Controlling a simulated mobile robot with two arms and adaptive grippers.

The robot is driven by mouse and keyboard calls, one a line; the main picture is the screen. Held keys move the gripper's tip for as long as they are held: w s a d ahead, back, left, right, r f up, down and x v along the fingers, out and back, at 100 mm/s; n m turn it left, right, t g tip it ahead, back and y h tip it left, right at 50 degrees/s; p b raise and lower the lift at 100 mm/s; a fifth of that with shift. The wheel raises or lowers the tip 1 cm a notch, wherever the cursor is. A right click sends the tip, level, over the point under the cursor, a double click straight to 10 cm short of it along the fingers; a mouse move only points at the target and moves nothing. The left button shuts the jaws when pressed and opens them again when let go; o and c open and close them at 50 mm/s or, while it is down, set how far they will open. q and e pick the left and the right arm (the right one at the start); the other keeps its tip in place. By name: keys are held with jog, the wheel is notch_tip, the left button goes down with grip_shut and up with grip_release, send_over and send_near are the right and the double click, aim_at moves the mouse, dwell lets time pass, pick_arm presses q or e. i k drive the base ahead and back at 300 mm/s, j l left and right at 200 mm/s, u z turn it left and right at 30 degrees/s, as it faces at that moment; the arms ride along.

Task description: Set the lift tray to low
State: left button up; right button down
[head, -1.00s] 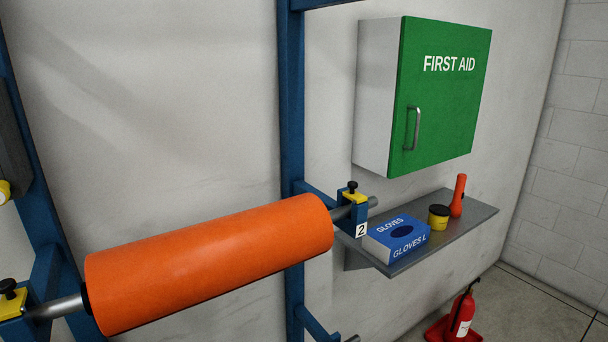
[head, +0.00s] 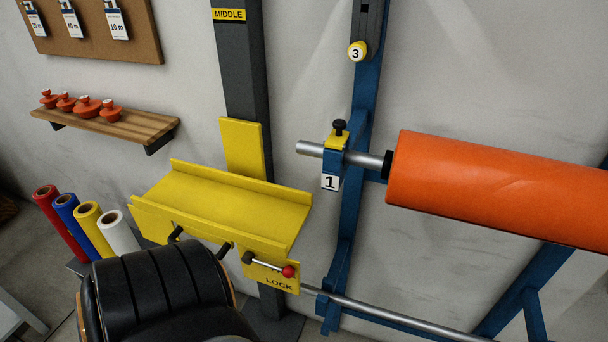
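The yellow lift tray (head: 232,205) sits empty on a dark grey upright column (head: 243,75) in the middle of the head view. A yellow back plate (head: 242,148) rises behind it against the column. A MIDDLE label (head: 229,15) is on the column well above the tray. A lever with a red knob (head: 289,271) sits on the tray's front plate, above the word LOCK (head: 279,284). Two black handles (head: 175,233) show at the tray's front edge. A black padded part in the foreground hides some of the front. Neither gripper is in view.
An orange roll (head: 495,185) on a steel shaft rests in a blue rack (head: 350,215) right of the tray. Several coloured rolls (head: 88,222) stand at left, below a wooden shelf (head: 110,123) with orange items. A corkboard (head: 95,30) with tags hangs above.

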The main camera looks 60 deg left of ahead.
aim_at(265, 219)
jog(key=u, duration=2.45)
